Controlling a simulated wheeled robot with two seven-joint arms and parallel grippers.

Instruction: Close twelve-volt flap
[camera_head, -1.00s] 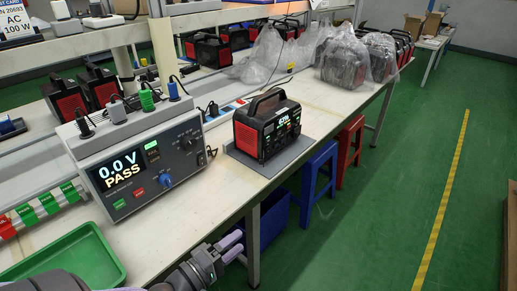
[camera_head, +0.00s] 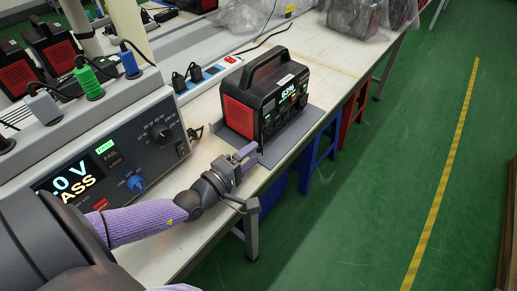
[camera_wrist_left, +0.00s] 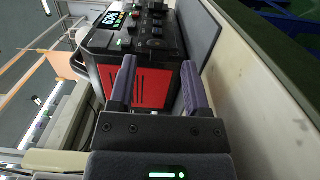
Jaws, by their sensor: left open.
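The power station (camera_head: 268,98) is a black and red box with a top handle and a lit display. It stands on a grey mat (camera_head: 297,138) on the bench. My left gripper (camera_head: 250,156) is open near the station's lower front corner. In the left wrist view its two purple fingers (camera_wrist_left: 158,88) point at the station's red side panel (camera_wrist_left: 137,86), and the front face with sockets and display (camera_wrist_left: 150,28) lies beyond them. I cannot make out the twelve-volt flap. My right gripper is not seen.
A tester with a blue knob and a display reading PASS (camera_head: 103,165) stands to the left on the bench. A power strip (camera_head: 208,74) with plugs lies behind. Bagged units sit at the back.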

